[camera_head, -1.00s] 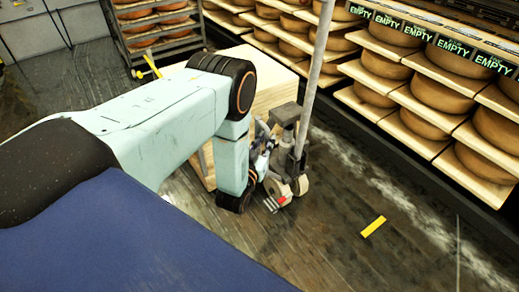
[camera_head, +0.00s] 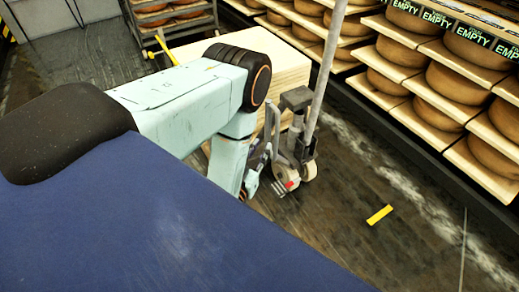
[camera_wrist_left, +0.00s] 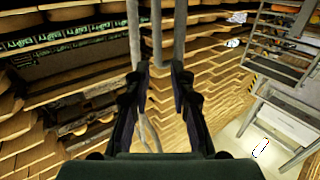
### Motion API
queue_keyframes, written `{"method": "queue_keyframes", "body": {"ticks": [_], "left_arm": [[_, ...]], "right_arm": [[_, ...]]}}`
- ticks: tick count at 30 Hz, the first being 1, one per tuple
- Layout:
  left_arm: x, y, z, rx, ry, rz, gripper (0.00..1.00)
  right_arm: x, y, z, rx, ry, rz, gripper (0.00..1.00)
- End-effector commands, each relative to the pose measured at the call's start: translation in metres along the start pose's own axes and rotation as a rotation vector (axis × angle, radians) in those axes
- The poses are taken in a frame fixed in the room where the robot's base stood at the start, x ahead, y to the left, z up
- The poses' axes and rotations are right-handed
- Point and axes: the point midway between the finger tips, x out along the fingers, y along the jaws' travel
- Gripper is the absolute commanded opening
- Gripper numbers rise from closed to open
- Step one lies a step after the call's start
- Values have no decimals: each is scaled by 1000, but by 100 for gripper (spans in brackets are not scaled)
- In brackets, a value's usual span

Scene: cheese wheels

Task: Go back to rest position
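My left arm comes in from the left in the head view, with its pale green forearm bent down at a black elbow. My left gripper (camera_head: 258,170) hangs at its lower end, partly hidden behind the forearm and close to a pallet jack (camera_head: 297,150). In the left wrist view the two dark fingers of my left gripper (camera_wrist_left: 160,72) stand apart, with nothing held between them. Grey metal bars (camera_wrist_left: 157,35) show just beyond the fingertips; I cannot tell whether they touch. My right gripper is in neither view.
A pale wooden block or stack (camera_head: 285,68) stands behind the pallet jack. Shelves with cheese wheels (camera_head: 455,88) line the right side. A metal rack (camera_head: 178,28) stands at the back. The dark floor is clear around a yellow strip (camera_head: 380,214).

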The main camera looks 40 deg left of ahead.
Motion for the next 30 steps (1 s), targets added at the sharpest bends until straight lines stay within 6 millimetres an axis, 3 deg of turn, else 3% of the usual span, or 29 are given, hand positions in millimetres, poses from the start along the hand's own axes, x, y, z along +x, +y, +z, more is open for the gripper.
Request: {"method": "queue_keyframes", "body": {"ticks": [11, 14, 16, 19, 23, 26, 30], "left_arm": [[0, 0, 5, 2, -23, -1, 23], [-4, -1, 27, 6, -128, -3, 23], [-19, -2, 53, 9, -267, -5, 23], [-55, 1, 90, 15, -509, 1, 23], [-112, 9, 114, 23, -814, 18, 23], [-163, 16, 116, 34, -1045, 39, 23], [-242, 22, 91, 62, -1362, 73, 23]], "right_arm": [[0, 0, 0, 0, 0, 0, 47], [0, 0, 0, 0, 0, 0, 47], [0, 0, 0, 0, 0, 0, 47], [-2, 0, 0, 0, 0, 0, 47], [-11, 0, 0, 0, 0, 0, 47], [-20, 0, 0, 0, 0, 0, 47], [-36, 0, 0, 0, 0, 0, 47]]}}
